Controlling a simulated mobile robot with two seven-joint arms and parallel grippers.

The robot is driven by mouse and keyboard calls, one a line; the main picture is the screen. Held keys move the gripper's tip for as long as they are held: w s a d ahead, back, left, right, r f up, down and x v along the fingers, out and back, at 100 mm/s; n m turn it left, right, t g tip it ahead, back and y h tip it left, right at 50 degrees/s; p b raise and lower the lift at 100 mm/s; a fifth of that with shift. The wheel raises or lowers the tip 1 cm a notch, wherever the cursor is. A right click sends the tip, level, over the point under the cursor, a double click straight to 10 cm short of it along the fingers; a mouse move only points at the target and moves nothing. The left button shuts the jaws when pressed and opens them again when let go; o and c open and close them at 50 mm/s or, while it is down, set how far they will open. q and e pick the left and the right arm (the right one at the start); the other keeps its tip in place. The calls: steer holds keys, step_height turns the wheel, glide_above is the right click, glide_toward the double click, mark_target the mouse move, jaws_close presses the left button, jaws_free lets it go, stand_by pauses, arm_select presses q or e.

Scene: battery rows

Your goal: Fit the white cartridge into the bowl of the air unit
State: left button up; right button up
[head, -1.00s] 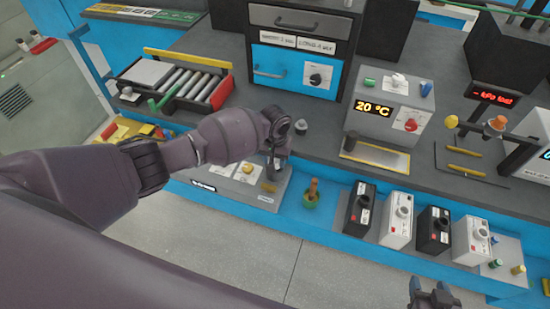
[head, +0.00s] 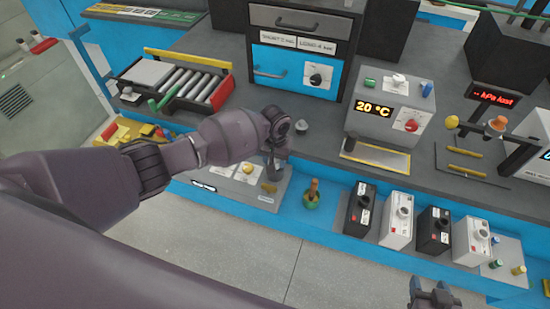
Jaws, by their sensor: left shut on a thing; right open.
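My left gripper (head: 272,168) points down over the back of a low grey panel unit at the front edge of the bench. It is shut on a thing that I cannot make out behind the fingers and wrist. I cannot clearly pick out the white cartridge or the air unit's bowl. A small pale grey knob-like piece (head: 302,127) stands on the bench just right of my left wrist. My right gripper (head: 433,293) is open at the bottom edge, in front of the lower shelf and apart from everything.
The grey panel unit (head: 228,187) carries yellow parts. Right of it stand an orange-handled tool in a green base (head: 312,195) and several black and white boxes (head: 397,219). A 20 °C box (head: 385,112) stands behind. A roller tray (head: 190,82) is at left.

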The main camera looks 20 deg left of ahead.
arm_select(q)
steer(key=shift+s+a+f, duration=0.1)
arm_select(e)
steer(key=shift+s, duration=0.15)
steer(key=shift+s+f, duration=0.4)
arm_select(q)
steer(key=shift+d, duration=0.3)
arm_select(e)
steer(key=shift+w+r, duration=0.45)
steer(key=shift+w, duration=0.1)
steer(key=shift+s+f, duration=0.1)
steer(key=shift+s, duration=0.1)
arm_select(q)
steer(key=shift+f, duration=0.1)
arm_select(e)
steer(key=shift+s+f, duration=0.4)
steer(key=shift+w+r, duration=0.15)
